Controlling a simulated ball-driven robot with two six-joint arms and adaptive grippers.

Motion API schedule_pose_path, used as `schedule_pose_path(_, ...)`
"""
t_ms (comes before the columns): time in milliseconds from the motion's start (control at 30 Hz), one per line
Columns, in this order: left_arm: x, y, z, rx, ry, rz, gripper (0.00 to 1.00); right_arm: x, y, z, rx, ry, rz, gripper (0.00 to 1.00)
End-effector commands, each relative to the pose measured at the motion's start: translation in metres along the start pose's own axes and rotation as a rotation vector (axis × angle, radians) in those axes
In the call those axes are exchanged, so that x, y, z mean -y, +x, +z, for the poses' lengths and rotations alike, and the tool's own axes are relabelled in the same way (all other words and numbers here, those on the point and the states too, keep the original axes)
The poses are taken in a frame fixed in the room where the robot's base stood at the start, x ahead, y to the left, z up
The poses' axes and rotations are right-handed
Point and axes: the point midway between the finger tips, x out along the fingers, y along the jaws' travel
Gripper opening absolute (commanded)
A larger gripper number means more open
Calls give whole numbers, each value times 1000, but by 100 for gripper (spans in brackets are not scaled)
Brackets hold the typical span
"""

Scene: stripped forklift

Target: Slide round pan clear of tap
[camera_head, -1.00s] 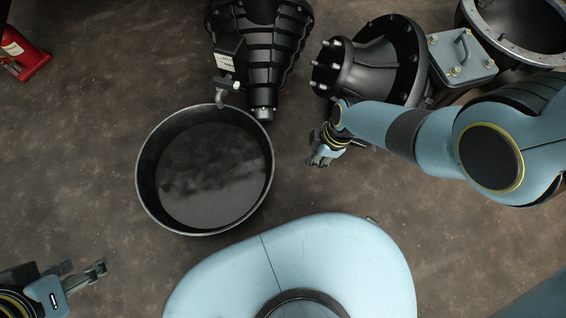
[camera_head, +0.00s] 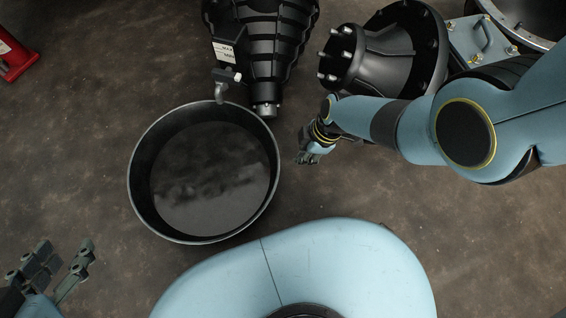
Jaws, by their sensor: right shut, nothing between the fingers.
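The round pan (camera_head: 150,218), black and wide with a dark glossy liquid-like surface inside, stands on the floor left of centre in the head view. The tap (camera_head: 222,84), a small grey spout with a tag above it, hangs over the pan's far rim. My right gripper (camera_head: 304,157) is shut and empty, just right of the pan, with a small gap of floor between them. My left gripper (camera_head: 66,262) is at the lower left, apart from the pan, its two fingers spread and nothing between them.
A ribbed black housing (camera_head: 270,45) stands behind the pan, its end close to the far rim. A black flanged hub (camera_head: 385,50) with studs and a blue-grey cover plate (camera_head: 483,40) lie at upper right. A red object (camera_head: 14,58) is at far left. Floor left of the pan is clear.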

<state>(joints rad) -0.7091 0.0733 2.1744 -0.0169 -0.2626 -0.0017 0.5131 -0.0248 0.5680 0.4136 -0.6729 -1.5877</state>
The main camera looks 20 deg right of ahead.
Motion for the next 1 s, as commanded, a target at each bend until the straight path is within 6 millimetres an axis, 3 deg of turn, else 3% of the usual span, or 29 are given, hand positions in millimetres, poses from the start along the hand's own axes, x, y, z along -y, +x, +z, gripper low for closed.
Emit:
schedule_pose_path(267, -6, -5, 22, -180, 9, 3, 40, 2, 27, 2, 1, 1, -4, 0)
schedule_pose_path(667, -5, -2, -69, -494, 38, 1, 40, 1, 39, 0, 0, 1, -2, 0)
schedule_pose_path(967, -5, -13, -132, -731, 60, 1, 40, 1, 50, 0, 0, 1, -2, 0)
schedule_pose_path(1000, -5, -15, -138, -753, 62, 1, 40, 1, 52, -8, -3, 0, -2, 0)
